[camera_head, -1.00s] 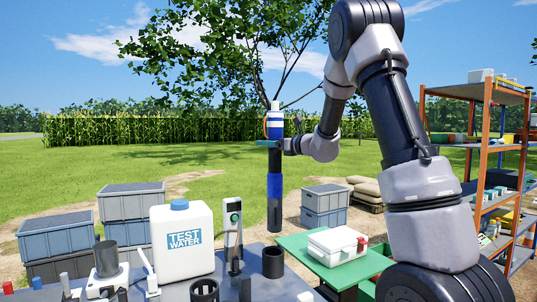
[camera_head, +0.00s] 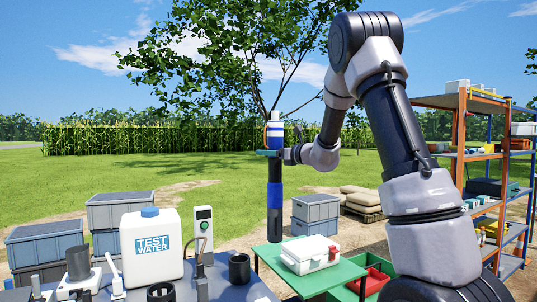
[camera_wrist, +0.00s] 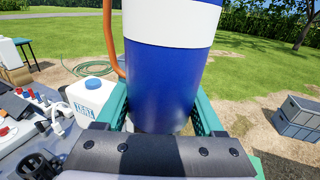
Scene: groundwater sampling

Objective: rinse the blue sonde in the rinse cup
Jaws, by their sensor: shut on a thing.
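The blue sonde (camera_head: 275,195) hangs upright, a long dark tube with a blue band and a blue-and-white top. My gripper (camera_head: 270,152) is shut around its upper part. In the wrist view, the sonde's blue-and-white body (camera_wrist: 168,80) stands between my teal fingers (camera_wrist: 163,118), with an orange cable beside it. The sonde's lower end is in the air, appearing to the right of a dark open cup (camera_head: 239,268) on the table. A second dark open cylinder (camera_head: 161,292) is at the bottom edge. I cannot tell which is the rinse cup.
A white TEST WATER jug (camera_head: 152,246) and a grey handheld meter (camera_head: 203,232) stand on the grey table. A green table (camera_head: 342,272) with a white case (camera_head: 310,254) is at right. Shelves (camera_head: 460,150) stand far right; grey crates (camera_head: 120,210) lie behind.

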